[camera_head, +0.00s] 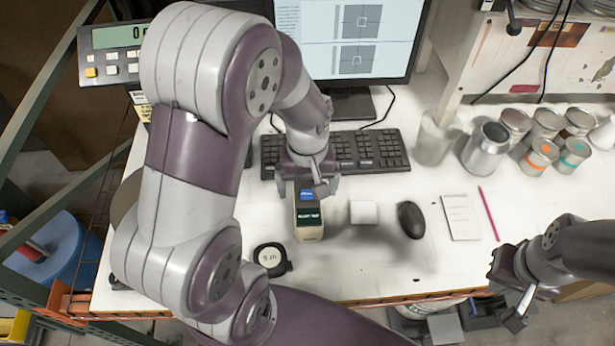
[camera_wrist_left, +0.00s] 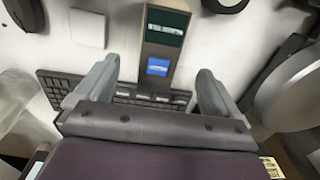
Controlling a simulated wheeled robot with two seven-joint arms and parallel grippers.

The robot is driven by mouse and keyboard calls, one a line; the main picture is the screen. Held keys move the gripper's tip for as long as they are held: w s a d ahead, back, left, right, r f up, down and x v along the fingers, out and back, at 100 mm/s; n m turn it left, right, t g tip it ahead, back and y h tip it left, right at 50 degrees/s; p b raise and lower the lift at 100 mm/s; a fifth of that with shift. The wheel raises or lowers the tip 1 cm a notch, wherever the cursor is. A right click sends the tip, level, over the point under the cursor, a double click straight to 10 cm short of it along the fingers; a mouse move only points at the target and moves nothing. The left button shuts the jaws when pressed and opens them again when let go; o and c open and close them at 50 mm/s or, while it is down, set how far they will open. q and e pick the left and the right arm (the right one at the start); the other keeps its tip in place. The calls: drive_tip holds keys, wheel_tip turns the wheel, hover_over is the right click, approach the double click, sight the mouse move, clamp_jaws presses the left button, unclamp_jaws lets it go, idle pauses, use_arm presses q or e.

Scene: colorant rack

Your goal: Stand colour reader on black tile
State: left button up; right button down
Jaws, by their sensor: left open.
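The colour reader (camera_head: 308,218), a beige block with a dark green screen and a blue button, is on the white bench in front of the keyboard. It also shows in the left wrist view (camera_wrist_left: 167,40). My left gripper (camera_head: 309,186) is open at the reader's keyboard-side end. In the left wrist view its fingers (camera_wrist_left: 155,85) are on either side of the reader's blue-button end, with gaps to both. A white square tile (camera_head: 363,212) lies right of the reader. I cannot make out a black tile. My right gripper (camera_head: 507,291) is open and empty off the bench's front edge.
A tape measure (camera_head: 271,259) lies front left of the reader. A black mouse (camera_head: 411,219), notepad (camera_head: 461,217) and pink pencil (camera_head: 489,213) are to the right. The keyboard (camera_head: 375,150) lies behind. Several cans and a metal jug (camera_head: 486,150) stand back right.

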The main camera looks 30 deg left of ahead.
use_arm(q)
wheel_tip(320, 180, up, 3)
drive_tip(key=shift+r, duration=0.15)
drive_tip(key=s+m, duration=0.1)
drive_tip(key=m, duration=0.1)
drive_tip(key=s+d+m+t, duration=0.1)
drive_tip(key=s+m, duration=0.1)
drive_tip(key=s+d+m, duration=0.1)
drive_tip(key=m, duration=0.1)
drive_tip(key=shift+s+d+f+m, duration=0.15)
drive_tip(key=shift+d+f+m, duration=0.1)
drive_tip(key=shift+f+m, duration=0.15)
